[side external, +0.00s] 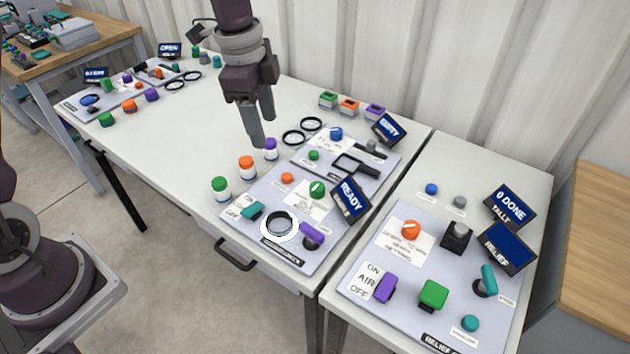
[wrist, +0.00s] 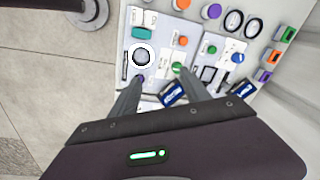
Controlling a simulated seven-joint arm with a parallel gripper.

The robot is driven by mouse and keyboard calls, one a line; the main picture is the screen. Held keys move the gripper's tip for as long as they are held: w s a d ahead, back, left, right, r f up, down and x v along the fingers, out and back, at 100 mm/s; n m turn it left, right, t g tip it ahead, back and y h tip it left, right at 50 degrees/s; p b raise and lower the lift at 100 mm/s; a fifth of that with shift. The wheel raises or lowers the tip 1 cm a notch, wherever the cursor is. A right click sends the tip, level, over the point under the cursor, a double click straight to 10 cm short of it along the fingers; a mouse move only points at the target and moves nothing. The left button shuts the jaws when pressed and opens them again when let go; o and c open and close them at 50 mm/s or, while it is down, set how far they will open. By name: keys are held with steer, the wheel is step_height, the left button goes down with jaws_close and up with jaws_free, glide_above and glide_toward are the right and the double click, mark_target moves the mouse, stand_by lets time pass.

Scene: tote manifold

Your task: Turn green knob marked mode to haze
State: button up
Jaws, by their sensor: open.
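The green knob (side external: 317,188) with a white pointer line sits on a white dial card on the near panel, left of the READY screen. The print on its card is too small to read. The knob also shows in the wrist view (wrist: 178,68), close to the right fingertip in the picture. My gripper (side external: 264,130) is open and empty, raised above the table behind and left of the knob, apart from it. Its two fingers also show in the wrist view (wrist: 159,77) with a gap between them.
The READY screen (side external: 350,198) stands close right of the knob. An orange button (side external: 287,178), a teal switch (side external: 252,210), a white-ringed round part (side external: 280,225) and a purple handle (side external: 312,233) share the panel. Capped jars (side external: 247,168) stand left. The table's far left middle is clear.

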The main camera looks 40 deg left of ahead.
mark_target(317, 186)
steer(key=w+d+f+m+h, duration=0.1)
steer(key=w+f, duration=0.2)
steer(key=f, duration=0.4)
steer(key=w+d+f+m+h, duration=0.1)
steer(key=w+f, duration=0.2)
steer(key=f, duration=0.4)
steer(key=w+d+f+m+g+h, duration=0.1)
steer(key=w+d+f+m+h, duration=0.1)
steer(key=w+f, duration=0.2)
step_height(317, 186, down, 3)
steer(key=shift+d+f, duration=0.1)
steer(key=shift+f, duration=0.05)
jaws_close()
